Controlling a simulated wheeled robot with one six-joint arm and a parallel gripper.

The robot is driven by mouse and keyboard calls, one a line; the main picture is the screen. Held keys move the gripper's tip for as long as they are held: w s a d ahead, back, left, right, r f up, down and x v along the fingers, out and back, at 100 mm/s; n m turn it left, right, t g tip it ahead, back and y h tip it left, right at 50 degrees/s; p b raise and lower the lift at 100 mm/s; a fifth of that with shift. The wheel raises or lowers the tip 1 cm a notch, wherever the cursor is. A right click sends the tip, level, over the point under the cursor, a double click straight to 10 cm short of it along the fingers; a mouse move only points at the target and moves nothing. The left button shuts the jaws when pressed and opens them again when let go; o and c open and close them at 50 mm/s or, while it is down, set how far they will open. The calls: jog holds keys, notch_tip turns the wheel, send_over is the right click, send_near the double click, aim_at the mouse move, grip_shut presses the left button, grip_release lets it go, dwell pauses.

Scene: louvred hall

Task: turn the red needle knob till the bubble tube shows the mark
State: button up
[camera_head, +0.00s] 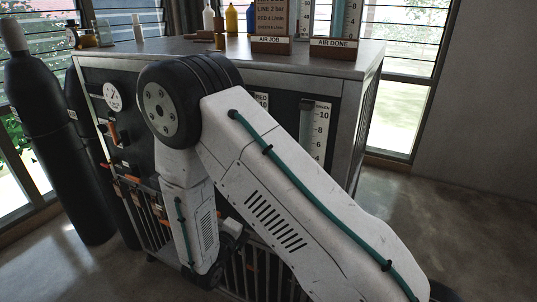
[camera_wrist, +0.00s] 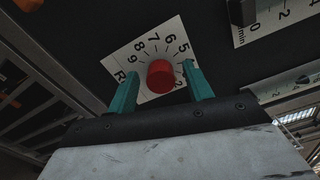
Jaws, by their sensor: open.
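The red needle knob (camera_wrist: 160,75) shows in the wrist view, on a white numbered dial plate (camera_wrist: 133,52) fixed to a dark panel. My gripper (camera_wrist: 161,90) is open, with its two teal fingers on either side of the knob and a gap to each. I cannot tell how far the fingertips are from the panel. Another tube scale (camera_head: 347,18) stands on top behind the AIR DONE sign. The knob is hidden in the head view.
The metal cabinet (camera_head: 310,62) carries bottles and the signs AIR JOB (camera_head: 271,45) and AIR DONE (camera_head: 333,48). A pressure gauge (camera_head: 112,96) is on its front. Dark gas cylinders (camera_head: 50,130) stand at left. Floor at right (camera_head: 470,220) is clear.

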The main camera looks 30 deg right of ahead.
jog(key=s+a+m, duration=0.5)
jog(key=a+m, duration=0.4)
jog(key=w+d+m, duration=0.5)
jog(key=d+m, duration=0.1)
jog(key=d, duration=0.3)
grip_shut()
dwell(0.4)
